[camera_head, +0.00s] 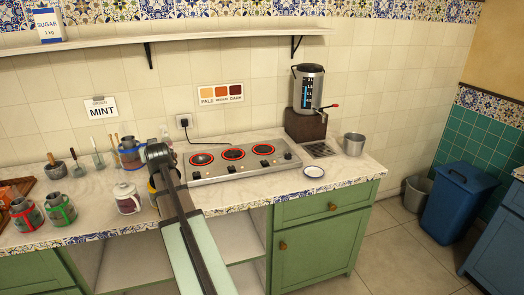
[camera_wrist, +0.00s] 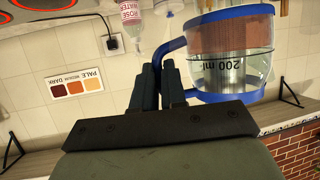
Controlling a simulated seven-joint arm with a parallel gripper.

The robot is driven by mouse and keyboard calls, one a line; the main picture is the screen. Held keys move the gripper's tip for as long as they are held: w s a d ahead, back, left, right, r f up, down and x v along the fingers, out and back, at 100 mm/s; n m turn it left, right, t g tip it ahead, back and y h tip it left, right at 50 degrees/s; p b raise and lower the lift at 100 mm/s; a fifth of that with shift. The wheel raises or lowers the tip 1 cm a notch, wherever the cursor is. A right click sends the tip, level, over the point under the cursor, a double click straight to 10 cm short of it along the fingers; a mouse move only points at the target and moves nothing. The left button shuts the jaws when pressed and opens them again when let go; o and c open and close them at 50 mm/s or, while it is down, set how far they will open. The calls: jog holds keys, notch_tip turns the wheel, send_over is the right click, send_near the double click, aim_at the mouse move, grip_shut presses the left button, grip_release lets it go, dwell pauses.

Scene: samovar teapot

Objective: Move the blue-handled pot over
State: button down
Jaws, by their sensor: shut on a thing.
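The blue-handled pot (camera_head: 130,158) is a clear vessel with blue bands and a brownish-red part, at the back of the counter left of the hotplate. In the wrist view the pot (camera_wrist: 232,65) fills the upper right, with a "200 ml" mark and a blue handle (camera_wrist: 171,47). My gripper (camera_wrist: 158,88) is shut on that handle. In the head view my gripper (camera_head: 148,152) is just right of the pot, its fingertips mostly hidden by my arm. I cannot tell whether the pot touches the counter.
A hotplate (camera_head: 236,163) with three red-ringed burners stands right of my arm. A boiler with a tap (camera_head: 307,92), a metal cup (camera_head: 353,144) and a white saucer (camera_head: 314,171) are farther right.

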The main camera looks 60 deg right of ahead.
jog(key=s+d+m+g+h, duration=0.2)
jog(key=s+d+m+g, duration=0.1)
jog(key=s+d, duration=0.9)
jog(key=s+d+m+g+h, duration=0.25)
jog(key=s+d, duration=0.45)
jog(key=d, duration=0.9)
jog(key=s+d+m+g+h, duration=0.2)
jog(key=s+d+m+g, duration=0.15)
jog(key=s+d, duration=0.85)
jog(key=shift+w+d+f+m+g, duration=0.2)
jog(key=shift+d+f+m+g, duration=0.15)
jog(key=shift+f, duration=1.4)
jog(key=shift+w+d+f+m+g, duration=0.25)
jog(key=shift+d+f, duration=0.25)
jog(key=shift+f, duration=1.25)
jog(key=shift+w+d+f+m+g, duration=0.15)
jog(key=shift+d+f+m+g, duration=0.2)
jog(key=shift+f, duration=1.4)
jog(key=shift+f, duration=0.1)
jog(key=c, duration=1.2)
grip_release()
